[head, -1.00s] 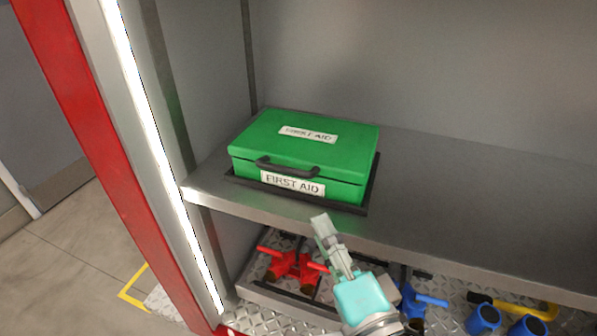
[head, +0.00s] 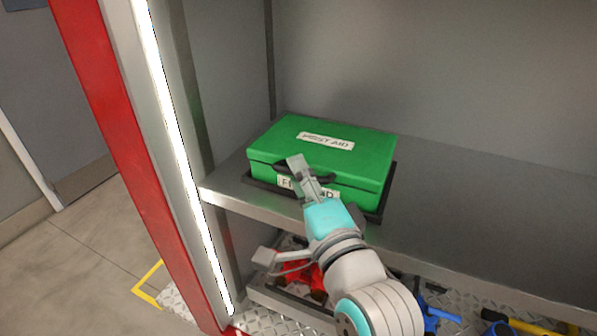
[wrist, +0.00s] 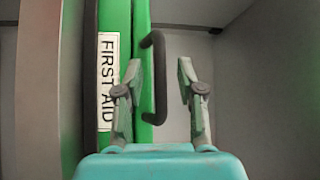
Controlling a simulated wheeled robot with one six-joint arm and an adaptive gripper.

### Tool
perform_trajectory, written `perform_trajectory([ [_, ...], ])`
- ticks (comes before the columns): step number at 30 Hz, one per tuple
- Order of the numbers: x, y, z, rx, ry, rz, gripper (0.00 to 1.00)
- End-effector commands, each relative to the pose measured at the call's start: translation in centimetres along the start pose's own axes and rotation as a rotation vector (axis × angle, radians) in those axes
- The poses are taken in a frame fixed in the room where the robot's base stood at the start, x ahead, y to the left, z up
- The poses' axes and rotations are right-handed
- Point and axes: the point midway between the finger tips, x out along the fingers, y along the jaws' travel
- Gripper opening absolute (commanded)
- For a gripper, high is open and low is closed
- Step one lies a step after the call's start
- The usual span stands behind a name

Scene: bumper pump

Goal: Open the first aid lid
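The green first aid box (head: 366,156) sits closed on the shelf, in a dark tray (head: 262,184). Its lid (head: 285,132) is flat and carries a white label; a second label on the front is partly hidden by my gripper. My gripper (head: 298,165) is in front of the box near its dark handle (head: 324,176). In the wrist view my gripper (wrist: 158,65) is open, and the handle (wrist: 158,42) appears between its two fingers. The seam between lid and box body runs beside the handle there. I cannot tell whether the fingers touch anything.
The shelf (head: 440,190) is bare to the right of the box. A cabinet side wall with a bright light strip (head: 177,130) stands at the left. Red valve fittings (head: 318,282) and blue fittings (head: 435,316) lie on the lower level.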

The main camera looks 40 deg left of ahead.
Motion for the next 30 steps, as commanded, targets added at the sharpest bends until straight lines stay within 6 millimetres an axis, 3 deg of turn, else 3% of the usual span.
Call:
perform_trajectory([
  [6, 1.24, 0.00, -0.02, -0.001, 0.001, 0.000, 0.38],
  [14, 1.29, 0.02, -0.01, 0.000, 0.001, 0.000, 0.38],
  [18, 1.28, 0.02, -0.01, 0.000, 0.001, 0.000, 0.03],
  [19, 1.28, 0.02, -0.01, 0.000, 0.001, 0.000, 0.00],
  [30, 1.46, -0.12, 0.07, 0.004, 0.000, 0.005, 0.00],
])
